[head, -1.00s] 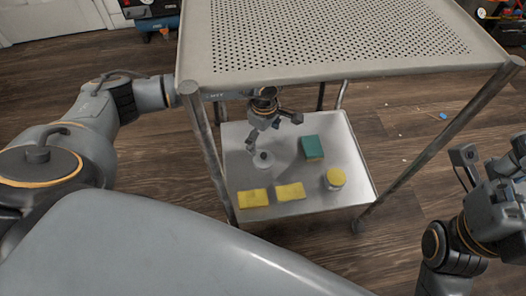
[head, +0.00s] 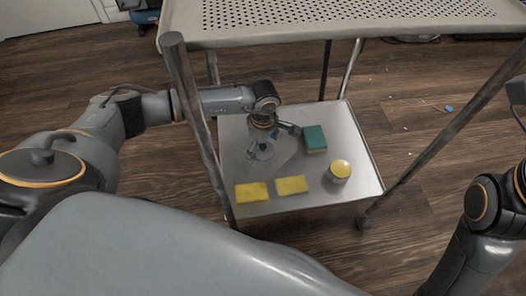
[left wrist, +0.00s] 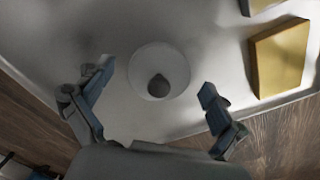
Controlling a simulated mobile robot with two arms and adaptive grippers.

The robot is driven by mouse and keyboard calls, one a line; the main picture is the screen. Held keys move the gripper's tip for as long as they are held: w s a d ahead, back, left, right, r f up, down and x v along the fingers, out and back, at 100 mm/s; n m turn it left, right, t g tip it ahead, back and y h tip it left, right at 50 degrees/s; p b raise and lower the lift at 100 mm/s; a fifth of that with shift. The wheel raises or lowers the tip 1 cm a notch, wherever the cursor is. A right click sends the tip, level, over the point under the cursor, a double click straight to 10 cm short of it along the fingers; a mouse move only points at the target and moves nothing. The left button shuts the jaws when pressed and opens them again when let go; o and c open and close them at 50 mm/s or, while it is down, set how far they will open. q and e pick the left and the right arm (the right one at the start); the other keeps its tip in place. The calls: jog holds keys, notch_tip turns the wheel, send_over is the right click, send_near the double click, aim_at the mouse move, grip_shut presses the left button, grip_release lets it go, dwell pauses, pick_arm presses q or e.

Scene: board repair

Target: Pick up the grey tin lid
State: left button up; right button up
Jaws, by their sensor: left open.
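The grey tin lid (left wrist: 142,60) is a pale round disc with a dark knob in its middle. It lies flat on the cart's lower shelf in the left wrist view. In the head view the lid (head: 262,152) is partly hidden below my left gripper (head: 269,141). In the left wrist view my left gripper (left wrist: 156,78) is open, with one finger on each side of the lid and knob, empty. I cannot tell the exact height of the fingers above the lid.
The lower shelf (head: 300,193) also holds two yellow sponges (head: 252,192) (head: 291,185), a green sponge (head: 315,138) and a yellow-topped tin (head: 340,170). The perforated upper shelf (head: 300,38) is overhead, and a metal leg (head: 190,120) stands beside my left arm.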

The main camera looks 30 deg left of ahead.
pick_arm(q)
jog(key=c, duration=1)
jog(key=shift+r, duration=0.1)
